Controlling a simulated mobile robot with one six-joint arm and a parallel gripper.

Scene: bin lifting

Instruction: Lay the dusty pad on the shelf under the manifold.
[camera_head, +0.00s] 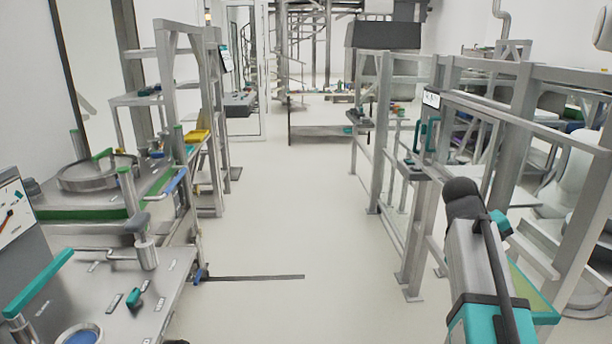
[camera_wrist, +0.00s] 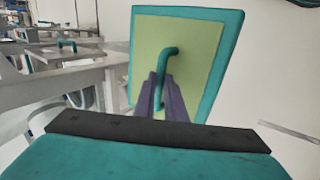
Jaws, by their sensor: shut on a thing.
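In the wrist view my gripper (camera_wrist: 160,88) has its two dark fingers shut on the curved teal handle of a pad. The pad (camera_wrist: 200,50) is a flat light-green square with a teal rim, held upright and slightly tilted. In the head view part of the same green pad (camera_head: 532,288) shows at the lower right, behind my arm; my gripper's fingers are hidden there. I cannot tell which structure is the manifold or the shelf under it. Dust on the pad cannot be made out.
A steel workbench (camera_head: 105,300) with handles and small parts stands at left. Grey metal frames (camera_head: 412,240) line the right, close to my arm. The floor aisle (camera_head: 290,210) between is open, with a dark strip (camera_head: 255,277) on it. A table with a teal handle (camera_wrist: 66,45) shows in the wrist view.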

